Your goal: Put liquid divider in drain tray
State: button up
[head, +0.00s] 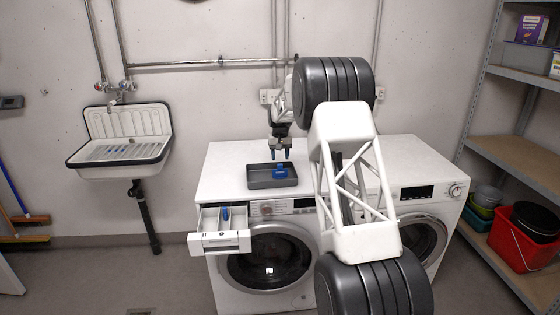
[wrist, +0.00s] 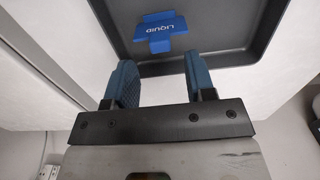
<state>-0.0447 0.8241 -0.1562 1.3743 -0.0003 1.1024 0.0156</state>
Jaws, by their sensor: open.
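The blue liquid divider (head: 281,173), marked "LIQUID", lies in a shallow dark grey tray (head: 262,184) on top of the left washer. In the wrist view the divider (wrist: 163,34) rests on the tray floor (wrist: 218,30), apart from the tray's near wall. My gripper (head: 281,155) points down above the back of the tray. Its two blue fingers (wrist: 160,82) are open with nothing between them. In the wrist view the fingertips are near the tray's edge, short of the divider and not touching it.
The left washer's detergent drawer (head: 220,241) is pulled out and has a blue part (head: 226,213) in it. A wall sink (head: 118,150) is at the left. Shelves (head: 518,150) and a red bucket (head: 522,242) stand at the right. The washer top left of the tray is clear.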

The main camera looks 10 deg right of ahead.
notch_tip(320, 180, up, 10)
jog(key=shift+r, duration=0.2)
dwell(0.6)
dwell(0.4)
jog(key=s+d+r, duration=0.1)
jog(key=s+r, duration=0.5)
jog(key=s, duration=0.6)
jog(key=s+d+r+t, duration=0.1)
jog(key=s+r, duration=0.4)
jog(key=s, duration=0.7)
jog(key=s+d+r, duration=0.2)
jog(key=s+r, duration=0.4)
jog(key=s, duration=0.7)
jog(key=s+f, duration=0.3)
jog(key=s, duration=1)
jog(key=s+f+t, duration=0.1)
jog(key=s+f, duration=0.3)
jog(key=s, duration=1)
jog(key=s+d+f, duration=0.1)
jog(key=s+f, duration=0.2)
jog(key=s, duration=1)
jog(key=shift+s+f+m+t, duration=0.3)
jog(key=shift+s, duration=0.05)
